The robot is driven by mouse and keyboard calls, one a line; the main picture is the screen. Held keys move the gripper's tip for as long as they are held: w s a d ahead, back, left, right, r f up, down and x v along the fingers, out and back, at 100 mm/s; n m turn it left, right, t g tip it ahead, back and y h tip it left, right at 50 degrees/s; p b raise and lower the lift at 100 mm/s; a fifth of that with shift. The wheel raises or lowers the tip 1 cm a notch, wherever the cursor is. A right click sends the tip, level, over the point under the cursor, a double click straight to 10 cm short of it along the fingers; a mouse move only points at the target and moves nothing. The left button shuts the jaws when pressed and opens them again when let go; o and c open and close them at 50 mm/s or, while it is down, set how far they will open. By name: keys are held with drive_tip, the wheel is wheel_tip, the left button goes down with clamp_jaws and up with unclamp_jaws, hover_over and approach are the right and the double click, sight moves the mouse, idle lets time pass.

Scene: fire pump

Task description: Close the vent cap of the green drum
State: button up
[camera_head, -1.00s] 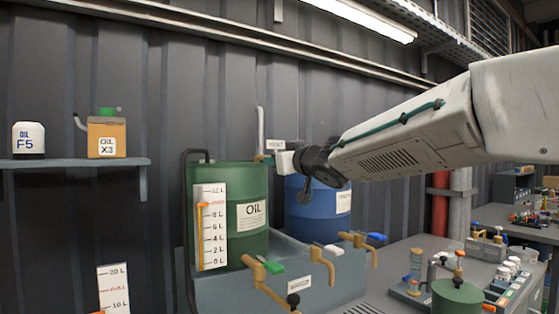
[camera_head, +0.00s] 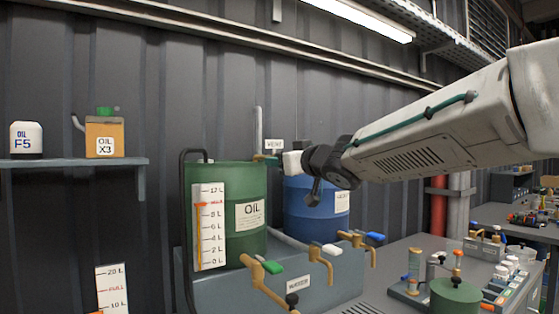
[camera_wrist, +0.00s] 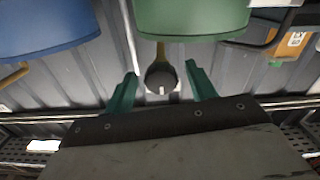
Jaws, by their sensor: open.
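The green drum (camera_head: 250,180), labelled OIL, stands left of the blue drum (camera_head: 310,210) in the head view. It also shows at the top of the wrist view (camera_wrist: 190,15). In the wrist view my gripper's teal fingers (camera_wrist: 161,72) are apart. A dark round piece on a brass stem, which looks like the vent cap (camera_wrist: 160,78), lies between them with gaps on both sides. In the head view the cap is hidden or too small to tell; whether it is closed I cannot tell.
A level gauge (camera_head: 210,230) stands in front of the green drum. Brass taps (camera_head: 320,260) stick out from the stand below. A shelf (camera_head: 70,162) with oil containers is at the left. The workbench (camera_head: 400,270) at the right holds several parts. A grey pipe (camera_head: 258,130) rises behind the drum.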

drive_tip(key=v, duration=0.4)
drive_tip(key=shift+s+d, duration=0.15)
drive_tip(key=shift+d, duration=0.05)
drive_tip(key=s+d+f+m+g+h, duration=0.2)
drive_tip(key=s+d+f+h, duration=0.25)
drive_tip(key=d+f, duration=0.35)
drive_tip(key=s+d+f+m+g+h, duration=0.3)
drive_tip(key=d+f+h, duration=0.3)
drive_tip(key=d+f, duration=0.25)
drive_tip(key=s+d+f+m+g, duration=0.1)
drive_tip(key=s+d+f+g, duration=0.1)
drive_tip(key=s, duration=0.8)
drive_tip(key=s+d+f+m+g, duration=0.1)
drive_tip(key=s+d+f+g, duration=0.2)
drive_tip(key=s+f, duration=0.4)
drive_tip(key=s+d+f+m+g, duration=0.1)
drive_tip(key=s+d+f+g, duration=0.1)
drive_tip(key=s, duration=1.3)
wheel_tip(320, 180, down, 2)
drive_tip(key=shift+d+f+g, duration=0.2)
drive_tip(key=shift+d+g, duration=0.2)
drive_tip(key=shift+g, duration=0.5)
